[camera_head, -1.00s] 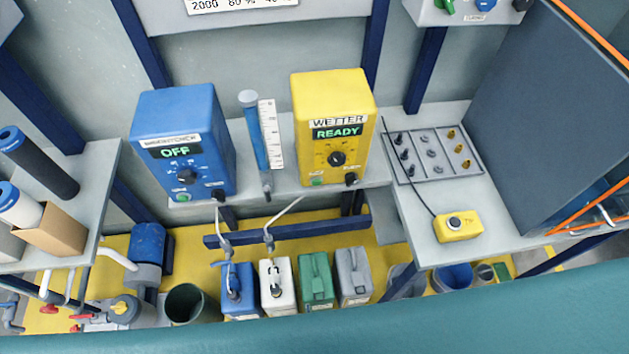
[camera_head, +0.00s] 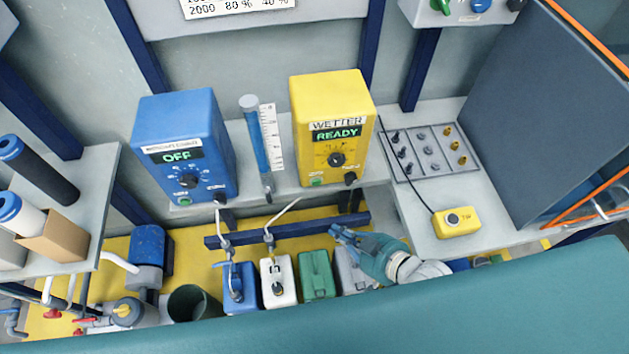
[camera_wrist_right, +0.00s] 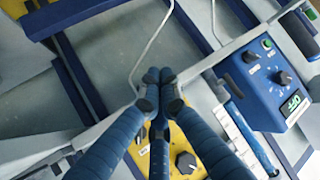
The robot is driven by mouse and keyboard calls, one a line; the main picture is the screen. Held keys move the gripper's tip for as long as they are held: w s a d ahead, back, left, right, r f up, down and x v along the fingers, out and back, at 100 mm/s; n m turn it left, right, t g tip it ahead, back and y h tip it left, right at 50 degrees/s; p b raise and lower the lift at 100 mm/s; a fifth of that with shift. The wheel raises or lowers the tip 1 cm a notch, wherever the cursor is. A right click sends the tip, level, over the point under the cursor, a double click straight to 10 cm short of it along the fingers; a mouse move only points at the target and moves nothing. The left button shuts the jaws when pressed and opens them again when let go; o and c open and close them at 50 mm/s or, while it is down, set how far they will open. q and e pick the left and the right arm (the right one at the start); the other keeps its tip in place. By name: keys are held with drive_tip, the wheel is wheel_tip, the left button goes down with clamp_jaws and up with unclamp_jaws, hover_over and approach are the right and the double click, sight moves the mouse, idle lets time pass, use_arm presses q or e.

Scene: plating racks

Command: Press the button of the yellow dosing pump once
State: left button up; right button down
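The yellow dosing pump (camera_head: 332,110) stands on the back shelf, labelled WETTER, its display reading READY. Its front has a black dial (camera_head: 337,159), a small green button (camera_head: 317,181) at the lower left and a black fitting (camera_head: 350,178) at the lower right. My right gripper (camera_head: 337,232) is below and in front of the pump, apart from it, over the canisters. In the right wrist view its fingers (camera_wrist_right: 151,76) meet at the tips with nothing between them; they partly cover the yellow pump (camera_wrist_right: 178,144), and the green button cannot be made out there. My left gripper is not in view.
A blue pump (camera_head: 180,115) reading OFF and a flow tube (camera_head: 257,140) stand left of the yellow pump. A yellow button box (camera_head: 457,222) lies on the right bench by a grey tray (camera_head: 402,158). Several canisters (camera_head: 316,275) stand below, with thin pipes (camera_head: 283,212) above them.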

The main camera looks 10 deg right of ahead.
sight(316, 182)
drive_tip(key=shift+y, duration=0.6)
drive_tip(key=a+r, duration=0.1)
drive_tip(key=r, duration=0.2)
drive_tip(key=a+r, duration=0.1)
drive_tip(key=shift+s+a+r, duration=0.2)
drive_tip(key=shift+a+r, duration=0.05)
drive_tip(key=shift+a, duration=0.1)
drive_tip(key=shift+w, duration=0.1)
drive_tip(key=w+b, duration=0.3)
drive_tip(key=w, duration=0.5)
drive_tip(key=shift+w, duration=0.35)
idle(0.4)
drive_tip(key=shift+w, duration=0.4)
